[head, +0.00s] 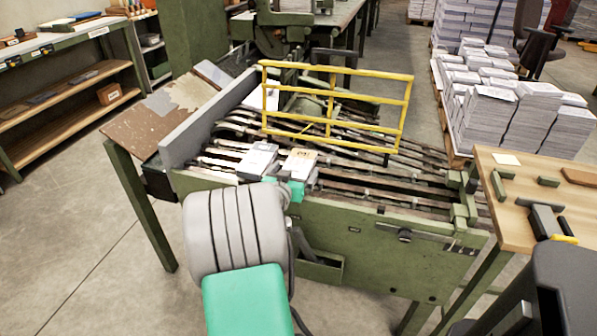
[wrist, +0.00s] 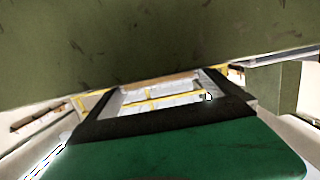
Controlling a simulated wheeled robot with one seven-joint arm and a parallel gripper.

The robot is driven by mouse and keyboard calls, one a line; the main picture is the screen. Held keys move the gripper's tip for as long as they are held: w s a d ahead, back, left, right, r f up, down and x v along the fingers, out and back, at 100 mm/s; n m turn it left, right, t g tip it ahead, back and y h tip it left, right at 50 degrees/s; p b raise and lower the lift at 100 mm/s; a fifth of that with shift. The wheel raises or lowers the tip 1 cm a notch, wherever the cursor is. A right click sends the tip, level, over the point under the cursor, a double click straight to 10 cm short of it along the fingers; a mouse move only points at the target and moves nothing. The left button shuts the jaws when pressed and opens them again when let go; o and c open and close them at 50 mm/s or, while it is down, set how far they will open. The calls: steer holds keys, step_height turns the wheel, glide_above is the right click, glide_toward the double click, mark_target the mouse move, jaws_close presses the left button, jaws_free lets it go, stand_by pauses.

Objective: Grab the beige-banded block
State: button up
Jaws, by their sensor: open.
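Two small pale paper blocks lie side by side on the rails of the green machine in the head view. The right block (head: 299,160) has a yellowish-beige mark on top; the left block (head: 258,159) looks whiter and greyer. The bands are too small to tell apart surely. My grey and teal arm reaches up to the machine's near side, and a teal part of it shows just in front of the blocks. In the wrist view my gripper (wrist: 163,84) shows dark fingers spread apart, open, with no block seen held between them. My arm hides the lower sides of the blocks.
The machine's near green panel (head: 375,240) stands below the rails. A yellow guard frame (head: 330,103) rises behind the blocks, and a grey side plate (head: 210,115) stands to their left. A wooden table (head: 520,215) is at right; paper stacks (head: 485,110) stand on pallets behind.

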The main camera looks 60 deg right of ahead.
mark_target(298, 166)
steer(key=x, duration=0.3)
steer(key=shift+w+d+f, duration=0.1)
steer(key=shift+w+d, duration=0.05)
steer(key=c, duration=1.7)
